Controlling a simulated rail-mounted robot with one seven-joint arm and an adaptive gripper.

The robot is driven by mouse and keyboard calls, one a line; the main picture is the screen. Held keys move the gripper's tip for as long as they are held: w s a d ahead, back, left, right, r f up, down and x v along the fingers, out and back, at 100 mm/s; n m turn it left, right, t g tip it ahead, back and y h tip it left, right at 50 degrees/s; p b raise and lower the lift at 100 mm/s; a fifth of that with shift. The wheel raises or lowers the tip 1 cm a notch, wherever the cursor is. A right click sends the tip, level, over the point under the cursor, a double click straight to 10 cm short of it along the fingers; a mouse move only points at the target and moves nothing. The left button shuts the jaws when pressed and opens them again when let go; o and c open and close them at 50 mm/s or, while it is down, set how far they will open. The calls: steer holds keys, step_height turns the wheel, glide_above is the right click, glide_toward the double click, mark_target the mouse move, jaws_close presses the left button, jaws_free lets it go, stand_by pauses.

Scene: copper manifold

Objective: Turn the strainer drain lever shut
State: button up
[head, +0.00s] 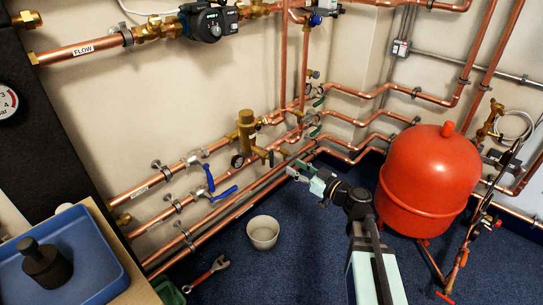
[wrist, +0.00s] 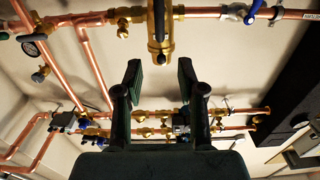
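A brass fitting (head: 262,151) that appears to be the strainer sits on the lower copper pipe in the middle of the head view. A small dark piece (head: 271,158), possibly the drain lever, hangs below it; it is too small to read its angle. My gripper (head: 298,171) is to the right of it, apart from it, low in front of the pipes. In the wrist view my gripper (wrist: 160,76) is open and empty, its two dark fingers spread. A brass body (wrist: 158,30) shows beyond the gap between the fingertips, apart from them.
A red tank (head: 430,180) stands right of my arm. A white bowl (head: 263,232) and a wrench (head: 207,271) lie on the floor.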

mark_target(272, 152)
steer(key=b+x, duration=0.1)
steer(key=x, duration=1)
steer(key=shift+w+a+b, duration=0.2)
steer(key=shift+b, duration=0.1)
jaws_close()
